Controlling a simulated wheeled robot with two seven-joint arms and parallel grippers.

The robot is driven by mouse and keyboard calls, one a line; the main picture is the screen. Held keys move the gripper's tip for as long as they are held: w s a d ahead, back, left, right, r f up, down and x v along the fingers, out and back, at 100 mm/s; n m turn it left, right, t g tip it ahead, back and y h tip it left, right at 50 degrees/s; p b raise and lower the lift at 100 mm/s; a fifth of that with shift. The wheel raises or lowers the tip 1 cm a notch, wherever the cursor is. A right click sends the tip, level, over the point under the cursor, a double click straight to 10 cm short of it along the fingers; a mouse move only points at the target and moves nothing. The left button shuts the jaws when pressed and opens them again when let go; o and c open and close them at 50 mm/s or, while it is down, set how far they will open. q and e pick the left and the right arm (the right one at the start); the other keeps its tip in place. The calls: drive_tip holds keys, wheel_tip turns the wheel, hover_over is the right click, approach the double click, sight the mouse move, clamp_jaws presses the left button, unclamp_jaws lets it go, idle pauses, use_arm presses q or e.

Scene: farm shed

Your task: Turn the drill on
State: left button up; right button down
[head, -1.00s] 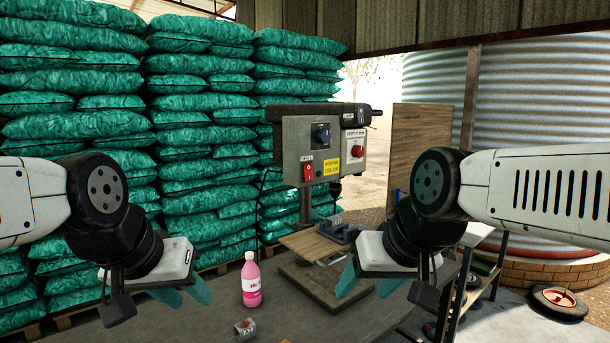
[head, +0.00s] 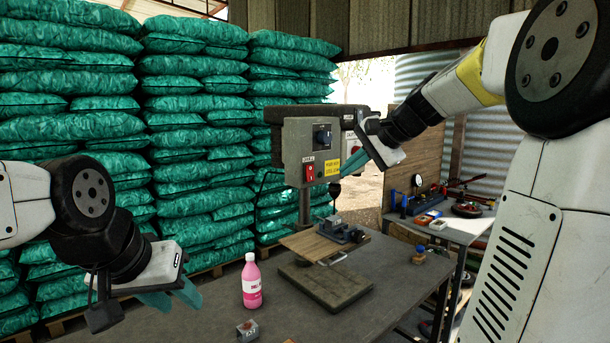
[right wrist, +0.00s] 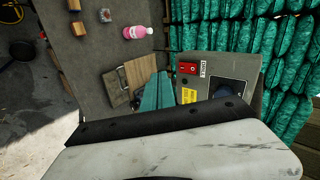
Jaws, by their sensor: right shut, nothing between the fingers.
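The drill is a bench drill press with a grey control box (head: 312,150). Its front has a red switch (head: 310,172), a dark dial (head: 322,137) and a yellow label. The red switch also shows in the right wrist view (right wrist: 188,68), just right of my fingertips. My right gripper (head: 360,132) is shut and empty, raised beside the right end of the box, and hides part of the right-hand panel. Its teal fingers show together in the right wrist view (right wrist: 158,78). My left gripper (head: 182,298) is open and empty, low at the left, away from the drill.
A pink bottle (head: 251,282) and a small grey box (head: 247,330) stand on the dark table (head: 385,272). A vise (head: 345,229) sits on the wooden drill plate. A side table (head: 455,229) with tools is at the right. Stacked green sacks (head: 190,130) fill the back left.

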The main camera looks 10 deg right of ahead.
drive_tip(key=shift+m+t, duration=0.4)
drive_tip(key=shift+m, duration=0.4)
drive_tip(key=w, duration=0.1)
drive_tip(key=w+d+r, duration=0.1)
drive_tip(key=w, duration=0.2)
drive_tip(key=shift+w+d+r, duration=0.15)
drive_tip(key=shift+d+r, duration=0.1)
drive_tip(key=shift+d, duration=0.1)
approach(311, 178)
wheel_tip(311, 178, down, 4)
drive_tip(key=w, duration=0.2)
drive_tip(key=shift+w+a+r, duration=0.15)
drive_tip(key=shift+w+a, duration=0.6)
drive_tip(key=shift+a, duration=0.2)
drive_tip(key=shift+w+a, duration=0.3)
drive_tip(key=shift+w, duration=0.2)
